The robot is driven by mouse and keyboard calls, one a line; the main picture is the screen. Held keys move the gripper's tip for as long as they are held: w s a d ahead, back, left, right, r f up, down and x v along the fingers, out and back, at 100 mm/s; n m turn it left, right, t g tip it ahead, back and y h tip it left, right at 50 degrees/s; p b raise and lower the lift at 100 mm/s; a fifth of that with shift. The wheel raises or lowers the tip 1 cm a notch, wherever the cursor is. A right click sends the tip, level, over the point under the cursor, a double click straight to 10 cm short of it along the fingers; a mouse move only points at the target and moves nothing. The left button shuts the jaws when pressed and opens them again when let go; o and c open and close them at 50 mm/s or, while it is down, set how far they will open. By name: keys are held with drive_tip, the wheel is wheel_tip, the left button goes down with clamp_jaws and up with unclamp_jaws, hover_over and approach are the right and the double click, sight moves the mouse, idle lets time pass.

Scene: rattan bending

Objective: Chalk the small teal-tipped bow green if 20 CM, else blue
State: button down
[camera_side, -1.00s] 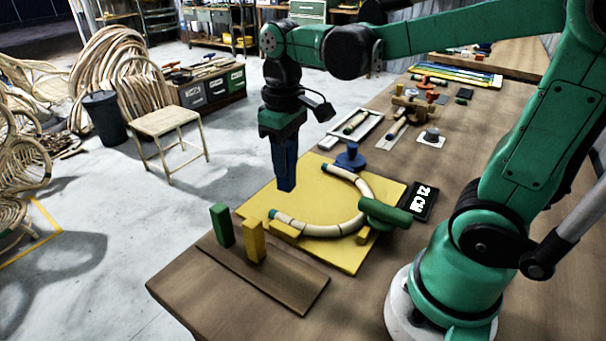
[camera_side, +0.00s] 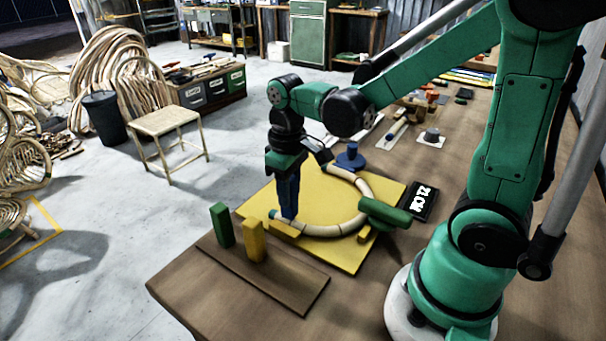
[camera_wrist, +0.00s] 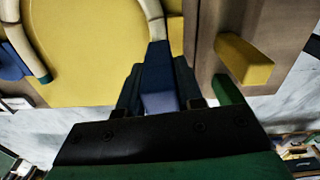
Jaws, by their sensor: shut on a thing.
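The curved, pale bow (camera_side: 362,188) lies on a yellow board (camera_side: 320,255), with a teal tip at each end; it also shows in the wrist view (camera_wrist: 30,48). My gripper (camera_side: 287,172) is shut on a blue chalk block (camera_side: 288,198). The block's lower end is at the bow near its front-left teal tip. In the wrist view the blue block (camera_wrist: 158,75) overlaps the bow's end; contact is hard to confirm. A black display (camera_side: 422,201) right of the board appears to read 21 CM.
A green block (camera_side: 222,225) and a yellow block (camera_side: 254,242) stand on a brown board (camera_side: 275,280) in front. A blue knobbed piece (camera_side: 350,158) stands by the far tip.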

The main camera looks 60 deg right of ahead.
drive_tip(key=shift+f, duration=0.55)
idle(1.4)
idle(0.4)
drive_tip(key=shift+r, duration=3.5)
drive_tip(key=s+a+r+m, duration=0.1)
drive_tip(key=s+a+r, duration=0.75)
drive_tip(key=r, duration=0.25)
drive_tip(key=f, duration=2)
drive_tip(key=shift+w+a, duration=0.15)
drive_tip(key=shift+a, duration=0.25)
